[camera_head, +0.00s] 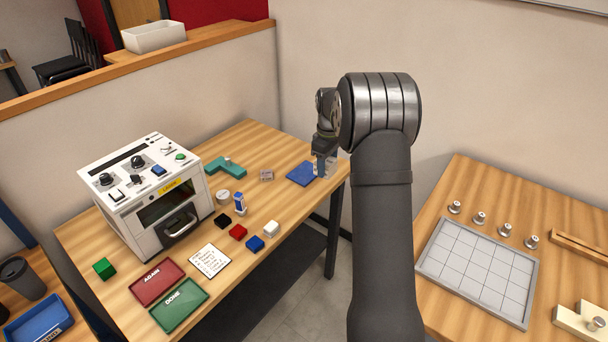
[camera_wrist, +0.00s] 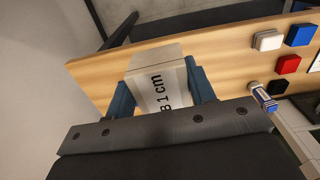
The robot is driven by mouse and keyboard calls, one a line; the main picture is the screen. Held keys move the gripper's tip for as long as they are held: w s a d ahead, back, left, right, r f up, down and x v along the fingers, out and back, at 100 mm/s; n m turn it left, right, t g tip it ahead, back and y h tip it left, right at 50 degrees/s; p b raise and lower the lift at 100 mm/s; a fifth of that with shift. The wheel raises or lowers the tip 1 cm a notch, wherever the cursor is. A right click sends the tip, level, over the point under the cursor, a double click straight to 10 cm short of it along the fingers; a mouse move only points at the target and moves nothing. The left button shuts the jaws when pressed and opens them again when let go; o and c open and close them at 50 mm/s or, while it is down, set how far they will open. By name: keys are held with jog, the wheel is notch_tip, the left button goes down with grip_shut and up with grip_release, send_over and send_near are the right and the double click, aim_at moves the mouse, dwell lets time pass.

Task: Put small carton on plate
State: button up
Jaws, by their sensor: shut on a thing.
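My gripper (camera_head: 326,160) hangs at the far right end of the workbench, overlapping the right edge of a flat blue square plate (camera_head: 302,175) in the head view. In the wrist view my gripper (camera_wrist: 161,92) is shut on the small carton (camera_wrist: 158,72), a pale box with black print reading like "1 cm", with one blue-grey finger on each side. The carton is hard to make out in the head view. The plate is not seen in the wrist view. I cannot tell how high the carton is above the bench.
A white machine (camera_head: 150,195) stands at the left. A teal bracket (camera_head: 227,167), a small greyish block (camera_head: 267,175), a blue-and-white bottle (camera_head: 240,203) and several coloured cubes lie mid-bench. A red tray (camera_head: 157,283) and green tray (camera_head: 180,304) are in front. Another table (camera_head: 480,190) is at the right.

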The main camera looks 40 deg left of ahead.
jog(key=w+d, duration=0.1)
jog(key=w, duration=0.5)
send_over(308, 180)
notch_tip(308, 180, down, 6)
jog(key=shift+f, duration=2.25)
jog(key=o, duration=1)
jog(key=shift+f, duration=0.15)
